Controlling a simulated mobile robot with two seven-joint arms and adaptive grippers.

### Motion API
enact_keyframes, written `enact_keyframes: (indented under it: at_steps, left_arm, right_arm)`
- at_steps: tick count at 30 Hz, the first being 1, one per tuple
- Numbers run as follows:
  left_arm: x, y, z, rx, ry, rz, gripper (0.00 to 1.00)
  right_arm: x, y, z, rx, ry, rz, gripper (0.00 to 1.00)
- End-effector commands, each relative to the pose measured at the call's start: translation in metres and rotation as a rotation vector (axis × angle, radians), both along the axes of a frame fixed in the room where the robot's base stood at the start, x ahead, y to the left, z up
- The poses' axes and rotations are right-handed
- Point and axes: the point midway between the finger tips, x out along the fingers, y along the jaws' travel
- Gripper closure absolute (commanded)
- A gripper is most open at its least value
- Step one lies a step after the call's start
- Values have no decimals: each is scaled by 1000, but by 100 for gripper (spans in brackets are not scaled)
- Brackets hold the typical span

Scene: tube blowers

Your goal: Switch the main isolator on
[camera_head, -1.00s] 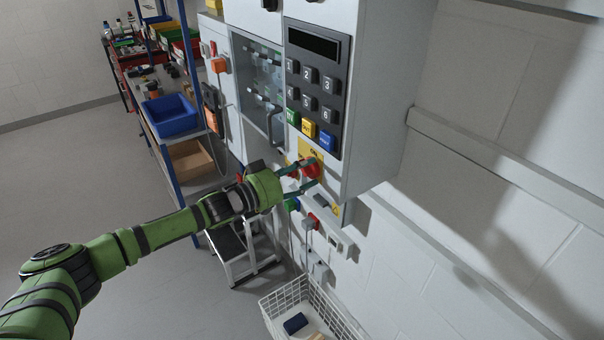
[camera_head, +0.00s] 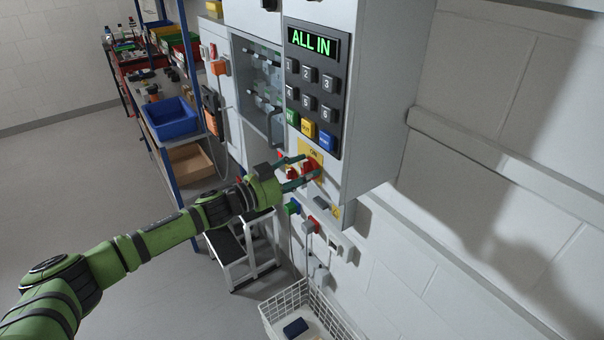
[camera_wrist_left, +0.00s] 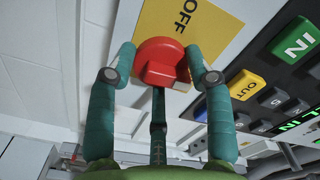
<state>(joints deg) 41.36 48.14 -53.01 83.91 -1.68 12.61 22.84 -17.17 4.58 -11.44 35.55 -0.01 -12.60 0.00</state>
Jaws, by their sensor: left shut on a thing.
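The main isolator is a red rotary knob (camera_head: 309,164) on a yellow plate (camera_head: 314,155) marked ON, low on the front of the grey cabinet. My left gripper (camera_head: 300,171) is shut on this knob. The display (camera_head: 312,42) above the keypad is lit and reads ALL IN in green. My right gripper is not in view.
The keypad (camera_head: 316,90) with green, yellow and blue keys sits just above the knob. Coloured sockets (camera_head: 311,224) and hanging cables are below. A white wire basket (camera_head: 300,305) and a step stool (camera_head: 243,255) stand lower down. Shelving with a blue bin (camera_head: 170,117) is at left.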

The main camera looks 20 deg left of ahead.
Motion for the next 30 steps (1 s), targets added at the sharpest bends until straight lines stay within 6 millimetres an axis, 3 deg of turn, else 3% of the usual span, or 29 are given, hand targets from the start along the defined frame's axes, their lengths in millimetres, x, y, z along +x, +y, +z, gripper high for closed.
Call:
enact_keyframes:
  at_steps: [1, 25, 26, 27, 30]
  left_arm:
    - [-1, 2, -10, 26, 2, 7, 81]
    - [0, 4, -9, 112, -62, 9, 82]
    - [0, 4, -10, 112, -63, 10, 37]
    - [0, 4, -9, 111, -64, 9, 25]
    - [0, 3, -7, 109, -66, 7, 25]
  right_arm:
    - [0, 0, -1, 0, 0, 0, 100]
    - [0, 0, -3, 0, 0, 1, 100]
    - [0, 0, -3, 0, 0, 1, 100]
    - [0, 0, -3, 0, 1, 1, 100]
    - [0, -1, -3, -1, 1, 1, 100]
